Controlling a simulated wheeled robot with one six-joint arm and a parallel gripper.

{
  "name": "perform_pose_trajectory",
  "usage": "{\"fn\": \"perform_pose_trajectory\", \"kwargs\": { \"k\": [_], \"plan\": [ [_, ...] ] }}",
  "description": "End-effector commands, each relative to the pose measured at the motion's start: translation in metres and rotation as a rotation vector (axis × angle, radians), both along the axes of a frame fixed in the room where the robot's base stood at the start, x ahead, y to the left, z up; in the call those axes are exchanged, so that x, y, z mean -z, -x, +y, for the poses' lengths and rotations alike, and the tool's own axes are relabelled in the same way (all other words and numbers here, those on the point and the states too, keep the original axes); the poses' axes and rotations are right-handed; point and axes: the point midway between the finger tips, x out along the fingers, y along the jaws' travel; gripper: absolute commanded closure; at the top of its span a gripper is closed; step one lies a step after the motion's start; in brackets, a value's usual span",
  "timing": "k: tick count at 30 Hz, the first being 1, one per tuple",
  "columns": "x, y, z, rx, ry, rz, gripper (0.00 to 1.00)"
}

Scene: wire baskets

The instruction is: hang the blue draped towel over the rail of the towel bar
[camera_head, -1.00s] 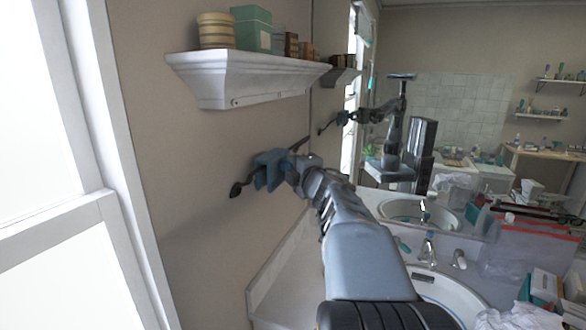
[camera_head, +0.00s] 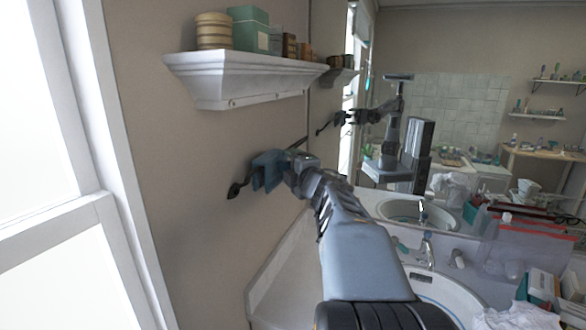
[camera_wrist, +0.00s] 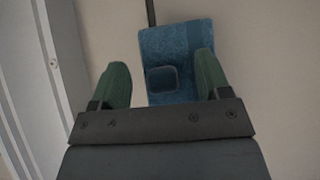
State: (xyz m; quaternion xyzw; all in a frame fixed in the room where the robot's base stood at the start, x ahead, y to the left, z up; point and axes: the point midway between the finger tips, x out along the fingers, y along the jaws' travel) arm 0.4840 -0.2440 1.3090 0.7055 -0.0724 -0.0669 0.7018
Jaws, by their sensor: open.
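The blue towel (camera_head: 266,172) is at the dark rail of the towel bar (camera_head: 236,190) on the beige wall, and the rail shows on both sides of it. It looks draped over the rail. In the wrist view the towel (camera_wrist: 178,45) lies ahead of my gripper (camera_wrist: 162,78), with a small darker rounded rectangle on it. The rail (camera_wrist: 150,12) meets its upper edge. The two green fingers are apart on either side of the towel's lower part, and I see no grip on it. My gripper (camera_head: 288,171) is just right of the towel; its fingers are partly hidden there.
A white shelf (camera_head: 245,78) with boxes is on the wall above the bar. A white-framed window or door (camera_head: 105,160) is at the left. The sink (camera_head: 445,292), counter clutter and a large mirror (camera_head: 470,90) are at the right.

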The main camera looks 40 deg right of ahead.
Motion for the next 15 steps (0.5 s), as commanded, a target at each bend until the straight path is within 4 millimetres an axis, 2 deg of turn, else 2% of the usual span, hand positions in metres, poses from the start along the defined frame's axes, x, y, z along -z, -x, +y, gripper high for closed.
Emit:
{"fn": "perform_pose_trajectory", "kwargs": {
  "k": [15],
  "plan": [
    [-0.0009, 0.0094, 0.0018, 0.001, 0.001, -0.001, 0.30]
  ]
}}
